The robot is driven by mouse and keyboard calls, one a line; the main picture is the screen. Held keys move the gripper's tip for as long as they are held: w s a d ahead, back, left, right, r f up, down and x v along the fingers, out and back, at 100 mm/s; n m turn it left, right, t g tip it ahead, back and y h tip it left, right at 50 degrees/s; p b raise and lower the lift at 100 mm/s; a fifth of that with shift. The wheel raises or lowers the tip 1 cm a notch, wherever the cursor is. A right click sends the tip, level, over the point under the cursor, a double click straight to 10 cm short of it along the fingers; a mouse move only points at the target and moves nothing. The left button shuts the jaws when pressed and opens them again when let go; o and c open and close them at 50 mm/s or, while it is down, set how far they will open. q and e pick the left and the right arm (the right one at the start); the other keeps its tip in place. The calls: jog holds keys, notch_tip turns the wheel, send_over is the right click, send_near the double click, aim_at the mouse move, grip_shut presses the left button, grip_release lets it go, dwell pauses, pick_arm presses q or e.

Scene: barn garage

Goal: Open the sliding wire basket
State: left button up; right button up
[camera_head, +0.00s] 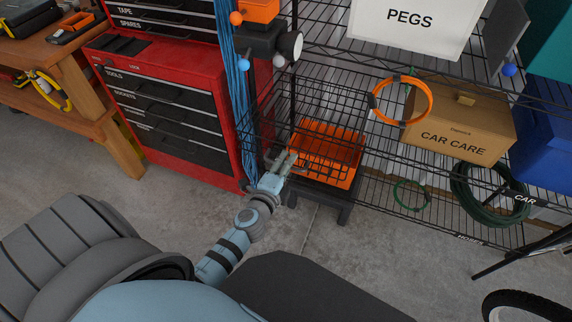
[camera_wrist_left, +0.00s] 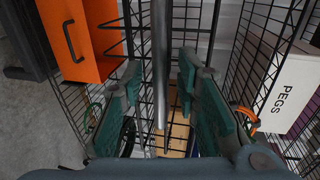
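The black sliding wire basket (camera_head: 322,112) hangs under the wire rack in the head view, left of the cardboard box. My left gripper (camera_head: 284,162) is at its lower front left corner, by the orange bin. In the left wrist view the two green fingers (camera_wrist_left: 162,92) stand apart, with a grey bar (camera_wrist_left: 159,60) between them. Black basket wires (camera_wrist_left: 203,30) show beyond. I cannot tell whether the bar belongs to the basket or the rack, or whether the fingers touch it. My right gripper is in neither view.
An orange bin (camera_head: 325,150) shows low behind the wires; in the wrist view an orange panel has a dark handle (camera_wrist_left: 70,40). A red tool chest (camera_head: 165,95) stands left. A CAR CARE box (camera_head: 460,122) and green hose (camera_head: 490,205) are right. Floor in front is clear.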

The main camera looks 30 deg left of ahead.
pick_arm(q)
jog(key=v, duration=1.2)
jog(key=s+f+n+g, duration=0.3)
jog(key=s+f, duration=0.2)
jog(key=f, duration=0.4)
jog(key=s+f+n+g+h, duration=0.1)
jog(key=s+f+n+g, duration=0.2)
jog(key=s+f, duration=0.35)
jog(key=s+f+n+g, duration=0.2)
jog(key=s+f+n, duration=0.1)
jog(key=f, duration=0.8)
jog(key=s+f+n+g, duration=0.3)
jog(key=s+f, duration=0.2)
jog(key=s, duration=0.2)
jog(key=s+a+f+n+g+h, duration=0.1)
jog(key=s+f+n+g, duration=0.2)
jog(key=s+f, duration=0.2)
jog(key=shift+s+n, duration=0.3)
jog(key=shift+s, duration=1.5)
